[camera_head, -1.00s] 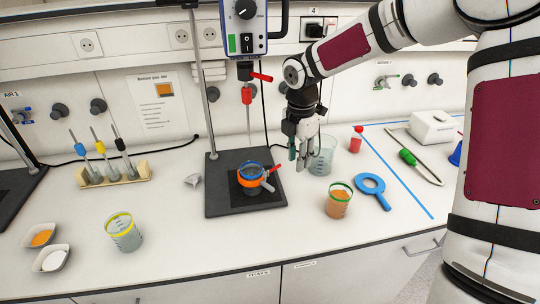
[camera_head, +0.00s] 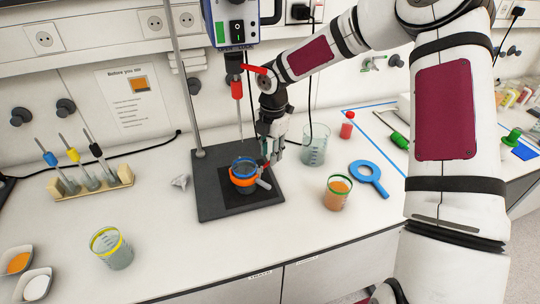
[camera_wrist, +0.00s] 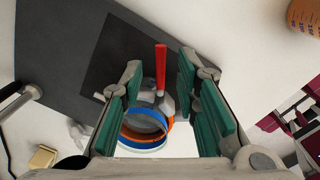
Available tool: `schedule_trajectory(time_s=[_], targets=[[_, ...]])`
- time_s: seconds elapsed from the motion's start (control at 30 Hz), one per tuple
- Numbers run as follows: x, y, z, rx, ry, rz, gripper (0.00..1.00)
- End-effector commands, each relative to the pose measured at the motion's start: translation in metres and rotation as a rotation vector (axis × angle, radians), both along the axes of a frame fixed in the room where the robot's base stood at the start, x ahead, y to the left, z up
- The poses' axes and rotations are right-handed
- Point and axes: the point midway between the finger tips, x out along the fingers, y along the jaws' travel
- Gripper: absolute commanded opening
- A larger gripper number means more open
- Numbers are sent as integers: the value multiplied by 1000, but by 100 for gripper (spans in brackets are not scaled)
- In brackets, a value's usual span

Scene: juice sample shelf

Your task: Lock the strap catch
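The vessel (camera_head: 243,172) has a blue rim and an orange strap (camera_head: 241,181) around it, and stands on the dark stand base. A grey catch (camera_head: 265,183) sticks out from the strap's right side. In the wrist view, the orange strap (camera_wrist: 158,137) shows below a red lever (camera_wrist: 161,66), which points out from the grey catch part (camera_wrist: 160,101). My gripper (camera_head: 272,158) is just behind and right of the vessel, close to the catch. In the wrist view, my gripper (camera_wrist: 160,80) is open, its green pads on either side of the lever with gaps. Whether the catch is locked is unclear.
A clear beaker (camera_head: 315,146) stands right of my gripper.

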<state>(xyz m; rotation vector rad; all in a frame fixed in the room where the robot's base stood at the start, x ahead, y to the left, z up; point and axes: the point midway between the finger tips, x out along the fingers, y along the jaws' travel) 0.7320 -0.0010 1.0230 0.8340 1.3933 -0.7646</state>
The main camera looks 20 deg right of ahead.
Motion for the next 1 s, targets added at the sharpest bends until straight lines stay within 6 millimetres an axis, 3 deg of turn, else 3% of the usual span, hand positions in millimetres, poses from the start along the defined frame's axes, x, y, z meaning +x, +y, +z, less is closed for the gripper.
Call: schedule_trajectory(time_s=[0.2, 0.47, 0.6, 1.0], targets=[[1, 0, -17, 0, 0, -1, 29], [1, 0, -19, 0, 0, -1, 29], [1, 0, -19, -1, 0, -1, 2], [2, 0, -19, -1, -1, 20, 0]])
